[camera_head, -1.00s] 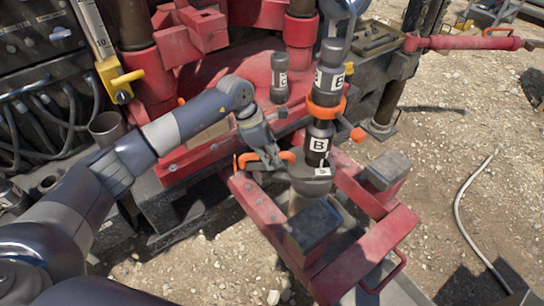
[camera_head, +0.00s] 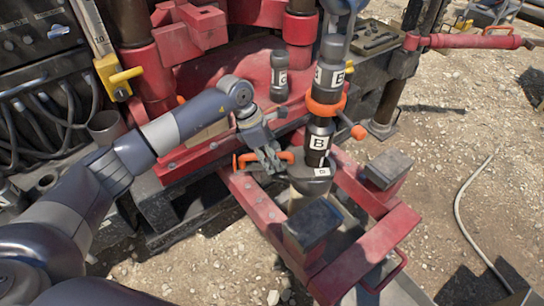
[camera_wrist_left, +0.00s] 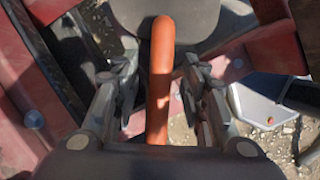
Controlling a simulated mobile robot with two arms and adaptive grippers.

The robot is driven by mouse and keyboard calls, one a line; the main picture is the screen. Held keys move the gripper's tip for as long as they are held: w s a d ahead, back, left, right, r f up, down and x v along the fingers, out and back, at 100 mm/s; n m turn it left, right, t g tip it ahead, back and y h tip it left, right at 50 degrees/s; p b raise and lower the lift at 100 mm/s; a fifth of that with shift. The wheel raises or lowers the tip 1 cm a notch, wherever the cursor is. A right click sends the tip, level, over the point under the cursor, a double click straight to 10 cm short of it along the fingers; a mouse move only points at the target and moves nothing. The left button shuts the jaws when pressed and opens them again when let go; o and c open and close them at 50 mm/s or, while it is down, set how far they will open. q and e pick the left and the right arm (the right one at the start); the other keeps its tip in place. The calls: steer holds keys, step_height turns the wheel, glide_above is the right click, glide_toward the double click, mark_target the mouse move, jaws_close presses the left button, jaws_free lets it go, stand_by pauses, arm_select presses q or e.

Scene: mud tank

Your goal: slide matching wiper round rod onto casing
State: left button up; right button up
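A dark rod (camera_head: 320,138) stands upright with a white B label. Its lower end meets a dark round wiper (camera_head: 310,182), which carries a small white label I cannot read clearly. The wiper looks seated around the rod, on top of a pale casing (camera_head: 303,200) in the red frame. Its orange handle (camera_head: 283,156) points left, and this handle also shows in the left wrist view (camera_wrist_left: 160,75). My left gripper (camera_head: 272,160) is at the handle, with its fingers (camera_wrist_left: 158,95) on either side and a visible gap. My right gripper is not seen.
An orange ring (camera_head: 325,107) with a side handle encircles the rod higher up. A dark labelled cylinder (camera_head: 279,75) stands behind on the red base. The red frame (camera_head: 370,250) has dark blocks on its top. Gravel ground lies open to the right.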

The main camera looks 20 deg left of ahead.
arm_select(q)
steer(key=v, duration=1.2)
stand_by(0.3)
